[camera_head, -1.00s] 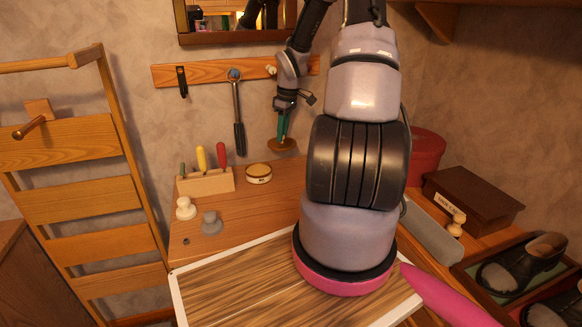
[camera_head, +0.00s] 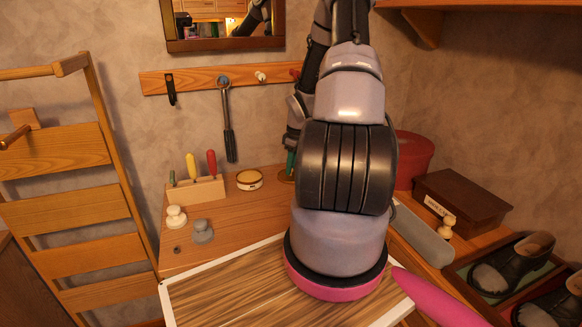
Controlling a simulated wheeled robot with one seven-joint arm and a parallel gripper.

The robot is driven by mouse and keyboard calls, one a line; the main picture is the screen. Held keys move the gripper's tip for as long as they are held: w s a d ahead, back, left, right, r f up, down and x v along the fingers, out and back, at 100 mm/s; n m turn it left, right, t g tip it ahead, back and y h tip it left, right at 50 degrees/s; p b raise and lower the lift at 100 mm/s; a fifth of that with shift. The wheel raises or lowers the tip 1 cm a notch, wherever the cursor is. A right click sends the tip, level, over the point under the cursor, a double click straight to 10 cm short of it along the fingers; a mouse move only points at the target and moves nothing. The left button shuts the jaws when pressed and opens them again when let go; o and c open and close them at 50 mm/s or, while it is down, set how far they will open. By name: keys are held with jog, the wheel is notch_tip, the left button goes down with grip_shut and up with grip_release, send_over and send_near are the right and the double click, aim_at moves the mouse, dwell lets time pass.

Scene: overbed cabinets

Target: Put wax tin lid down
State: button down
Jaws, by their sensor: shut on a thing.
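The wax tin (camera_head: 250,180), round and cream-sided with a yellowish top, stands on the wooden bench top (camera_head: 243,218) near the wall. My gripper (camera_head: 290,165), with green fingers, is to the right of the tin and is mostly hidden behind my own arm. It is shut on the wax tin lid (camera_head: 285,175), a flat brown disc of which only the left part shows. The lid is low, at or just above the bench top; I cannot tell if it touches.
A tool block (camera_head: 197,196) with coloured handles and two knobbed pieces (camera_head: 175,217) (camera_head: 203,232) stand left of the tin. A brown box (camera_head: 462,203), red round box (camera_head: 412,160) and shoes (camera_head: 512,262) are at right. Bare bench lies in front of the tin.

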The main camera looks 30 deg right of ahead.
jog(key=shift+f, duration=0.15)
jog(key=c, duration=0.7)
grip_release()
jog(key=s+a+r+m+h, duration=0.1)
jog(key=s+a+r+m, duration=0.15)
jog(key=r, duration=0.95)
jog(key=s+a+r+m+h, duration=0.15)
jog(key=a+r, duration=0.25)
jog(key=r, duration=0.9)
jog(key=s+a+r+m+t+y, duration=0.1)
jog(key=s+a+r+m+t, duration=0.1)
jog(key=s+a+r, duration=0.3)
jog(key=s+a+r+m+t+y, duration=0.1)
jog(key=s+a+r+m, duration=0.1)
jog(key=s+a+r, duration=0.4)
jog(key=s+a+r+m+t+y, duration=0.1)
jog(key=s+a+r+m+t, duration=0.1)
jog(key=s+a+r, duration=0.4)
jog(key=shift+s+a+m+t+y, duration=0.15)
jog(key=shift+s+m+t+y, duration=0.2)
jog(key=shift+s+m, duration=0.25)
